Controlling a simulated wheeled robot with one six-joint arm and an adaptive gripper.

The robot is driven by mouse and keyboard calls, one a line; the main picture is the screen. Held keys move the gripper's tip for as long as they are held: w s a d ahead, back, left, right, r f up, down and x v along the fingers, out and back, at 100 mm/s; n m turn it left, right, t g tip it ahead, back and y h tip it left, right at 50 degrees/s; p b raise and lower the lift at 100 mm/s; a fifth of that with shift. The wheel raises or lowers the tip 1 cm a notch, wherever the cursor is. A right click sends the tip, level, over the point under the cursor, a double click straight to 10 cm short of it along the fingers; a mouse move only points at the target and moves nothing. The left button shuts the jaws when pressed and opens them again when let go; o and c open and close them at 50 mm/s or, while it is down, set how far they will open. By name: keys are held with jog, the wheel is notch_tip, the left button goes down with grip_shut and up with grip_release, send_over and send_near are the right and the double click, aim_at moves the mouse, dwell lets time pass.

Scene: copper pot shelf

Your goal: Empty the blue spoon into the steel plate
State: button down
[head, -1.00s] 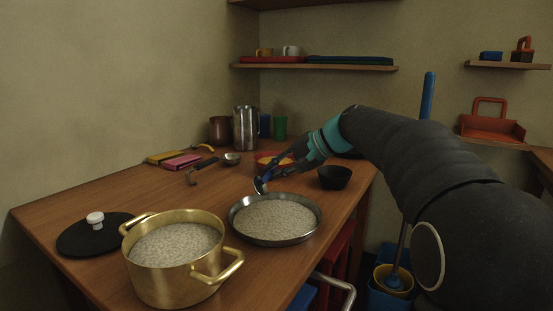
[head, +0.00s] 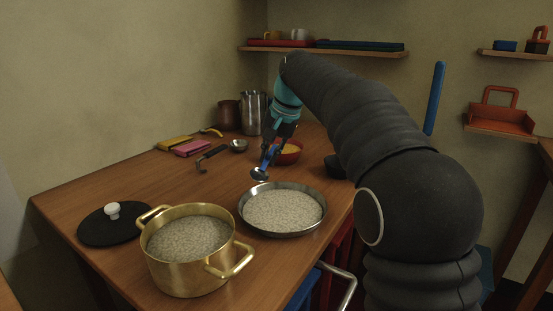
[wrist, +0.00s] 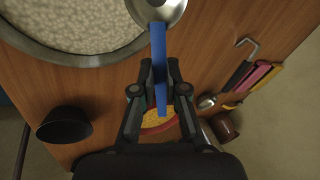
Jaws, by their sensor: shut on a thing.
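The blue spoon has a blue handle (wrist: 158,50) and a steel bowl (head: 259,173). My gripper (wrist: 159,78) is shut on the handle; in the head view the gripper (head: 271,153) points down behind the plate. The steel plate (head: 318,226) stands on the table, filled with pale grains. The spoon's bowl is at the plate's far rim in the head view and overlaps the plate's rim (wrist: 80,62) in the wrist view. I cannot tell what the bowl holds.
A brass pot (head: 186,276) of grains and a black lid (head: 98,232) stand at the front left. A red bowl (head: 291,158) with yellow contents and a black bowl (wrist: 64,126) are close to my gripper. A ladle (head: 238,146) and several utensils lie behind.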

jog(key=shift+w+a+r+g+h, duration=0.2)
jog(key=shift+a+r+h, duration=0.4)
jog(key=shift+h, duration=0.3)
jog(key=shift+w+a+r+g+h, duration=0.1)
jog(key=shift+a+r+g+h, duration=0.2)
jog(key=shift+a+h, duration=0.5)
jog(key=shift+d, duration=0.2)
